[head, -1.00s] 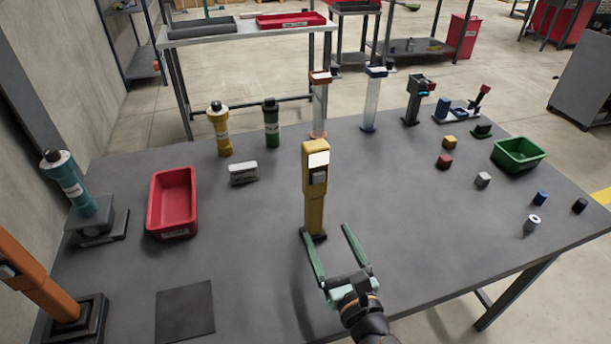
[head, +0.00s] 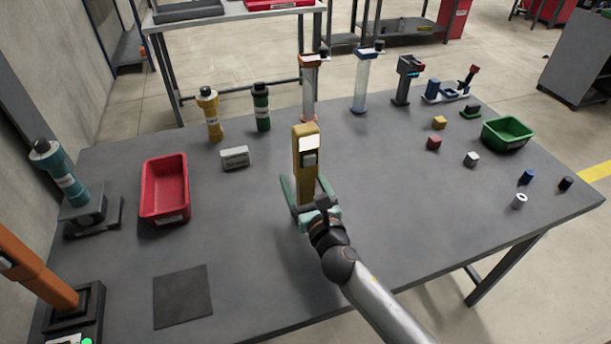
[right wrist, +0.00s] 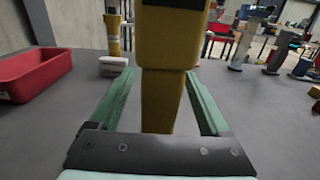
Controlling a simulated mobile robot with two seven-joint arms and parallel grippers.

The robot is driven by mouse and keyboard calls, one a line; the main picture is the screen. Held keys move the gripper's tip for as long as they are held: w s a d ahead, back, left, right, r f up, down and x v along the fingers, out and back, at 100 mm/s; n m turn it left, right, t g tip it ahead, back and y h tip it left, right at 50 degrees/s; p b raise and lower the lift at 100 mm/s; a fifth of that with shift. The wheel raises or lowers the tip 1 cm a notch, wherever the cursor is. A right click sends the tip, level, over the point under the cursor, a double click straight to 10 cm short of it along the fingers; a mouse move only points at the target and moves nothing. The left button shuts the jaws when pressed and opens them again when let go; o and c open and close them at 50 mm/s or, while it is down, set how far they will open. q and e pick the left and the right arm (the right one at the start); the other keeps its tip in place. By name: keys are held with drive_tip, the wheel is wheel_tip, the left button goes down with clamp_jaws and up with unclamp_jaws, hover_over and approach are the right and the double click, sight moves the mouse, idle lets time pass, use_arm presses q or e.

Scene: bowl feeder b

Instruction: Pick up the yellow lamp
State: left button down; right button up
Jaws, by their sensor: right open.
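A tall yellow post with a white panel and a grey block (head: 306,150), seemingly the yellow lamp, stands upright on the grey table. My right gripper (head: 305,182) is open, low on the post, with one green finger on each side of it. In the right wrist view the post (right wrist: 163,85) stands between the two fingers, with a gap visible at each side lower down. Its top is cut off there, and in the head view its foot is hidden behind my gripper. My left gripper is not in view.
A yellow capped cylinder (head: 213,125) and a green one (head: 261,110) stand behind. A white box (head: 235,158) and red bin (head: 164,215) are left. Small blocks and a green bin (head: 505,135) are right. An orange post (head: 35,275) is at the near left.

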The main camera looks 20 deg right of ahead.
drive_tip(key=shift+w, duration=0.4)
clamp_jaws()
idle(0.4)
